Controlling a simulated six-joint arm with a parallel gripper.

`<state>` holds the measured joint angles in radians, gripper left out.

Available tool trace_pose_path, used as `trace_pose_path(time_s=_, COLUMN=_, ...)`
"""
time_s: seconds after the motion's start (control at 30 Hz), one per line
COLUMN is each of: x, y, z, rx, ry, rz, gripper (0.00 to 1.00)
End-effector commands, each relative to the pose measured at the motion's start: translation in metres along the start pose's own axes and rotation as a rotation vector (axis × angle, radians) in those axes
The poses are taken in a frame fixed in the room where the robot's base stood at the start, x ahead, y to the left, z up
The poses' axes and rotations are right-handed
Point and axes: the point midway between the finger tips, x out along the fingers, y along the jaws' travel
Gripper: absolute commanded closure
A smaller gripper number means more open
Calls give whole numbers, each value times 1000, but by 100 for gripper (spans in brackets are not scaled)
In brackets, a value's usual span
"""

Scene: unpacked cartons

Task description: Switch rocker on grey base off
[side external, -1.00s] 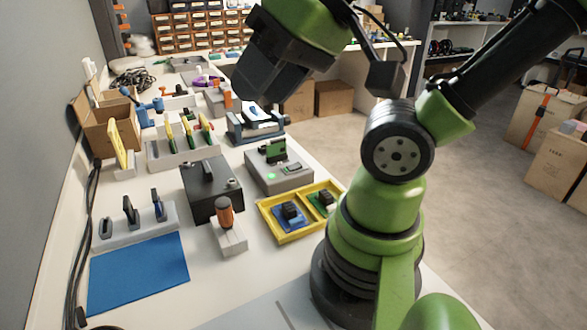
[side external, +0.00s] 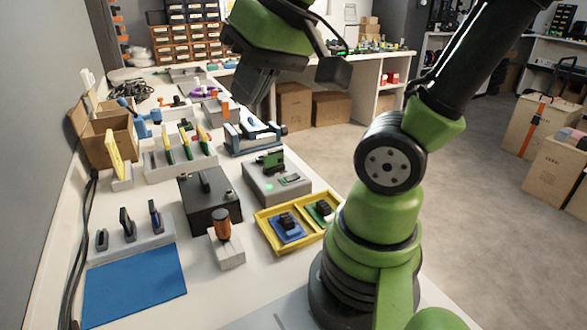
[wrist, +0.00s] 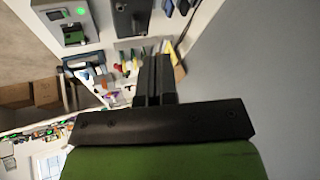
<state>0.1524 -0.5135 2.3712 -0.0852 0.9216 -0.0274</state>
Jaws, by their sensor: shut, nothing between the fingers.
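The grey base (side external: 262,196) is a box right of the table's middle, with a lit green lamp (side external: 269,187) on its top. A dark green upright block (side external: 272,160) stands at its back, and a small dark, pale-framed piece (side external: 291,179) lies on its top. I cannot tell for sure which is the rocker or which way it tilts. The box also shows at the wrist view's upper left (wrist: 66,22), lamp lit. My gripper (wrist: 155,62) is shut and empty. In the side view my gripper (side external: 249,100) hangs above the table, behind the box and apart from it.
A black box (side external: 211,208) with a lever stands left of the grey base. A yellow tray (side external: 262,221) with dark switches on blue and green plates is in front. An orange-handled piece (side external: 223,226) and a blue mat (side external: 135,285) lie nearer. A blue fixture (side external: 254,146) stands behind.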

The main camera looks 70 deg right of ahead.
Motion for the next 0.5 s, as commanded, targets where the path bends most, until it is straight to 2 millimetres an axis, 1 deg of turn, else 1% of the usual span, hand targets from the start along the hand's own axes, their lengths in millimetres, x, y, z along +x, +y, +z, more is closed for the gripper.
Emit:
trace_pose_path(time_s=0.03, x=8, y=10, z=-12, rx=28, ry=-28, rz=51, gripper=100)
trace_pose_path(time_s=0.17, x=26, y=39, z=-39, rx=83, ry=-91, rz=162, gripper=100)
trace_pose_path(time_s=0.2, x=32, y=50, z=-46, rx=100, ry=-113, rz=194, gripper=100)
trace_pose_path(time_s=0.27, x=41, y=67, z=-55, rx=127, ry=-147, rz=238, gripper=100)
trace_pose_path(time_s=0.33, x=52, y=89, z=-64, rx=159, ry=-190, rz=287, gripper=100)
trace_pose_path(time_s=0.4, x=63, y=113, z=-70, rx=190, ry=-234, rz=329, gripper=100)
trace_pose_path(time_s=0.5, x=77, y=145, z=-73, rx=231, ry=-295, rz=378, gripper=100)
